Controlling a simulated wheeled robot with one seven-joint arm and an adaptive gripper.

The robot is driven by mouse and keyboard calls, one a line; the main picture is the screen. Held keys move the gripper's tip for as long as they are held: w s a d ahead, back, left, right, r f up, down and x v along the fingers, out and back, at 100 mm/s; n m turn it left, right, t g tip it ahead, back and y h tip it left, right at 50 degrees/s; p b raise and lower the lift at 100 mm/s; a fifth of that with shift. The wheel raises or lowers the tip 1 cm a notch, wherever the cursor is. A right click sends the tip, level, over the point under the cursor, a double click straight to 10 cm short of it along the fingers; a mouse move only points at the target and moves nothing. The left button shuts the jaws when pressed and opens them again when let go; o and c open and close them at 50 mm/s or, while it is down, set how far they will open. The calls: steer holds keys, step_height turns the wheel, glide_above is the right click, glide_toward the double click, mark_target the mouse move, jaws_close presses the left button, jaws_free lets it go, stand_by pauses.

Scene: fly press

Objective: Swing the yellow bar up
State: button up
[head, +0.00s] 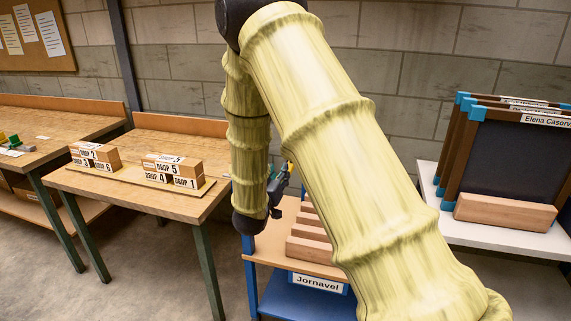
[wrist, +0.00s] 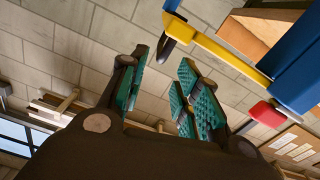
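In the head view my gripper (head: 279,184) is small and partly behind my arm. A small yellow patch shows beside it, but I cannot tell what it is. My arm hides most of that area.
A red part (wrist: 267,113) sits below the bar's blue end. In the head view, a low stand labelled Jornavel (head: 318,283) holds wooden blocks. A wooden table (head: 150,195) with labelled blocks stands left; a white table (head: 500,235) with framed boards stands right.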

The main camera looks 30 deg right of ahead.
steer(key=p+x, duration=0.1)
steer(key=x, duration=0.7)
steer(key=shift+w+d, duration=0.15)
jaws_close()
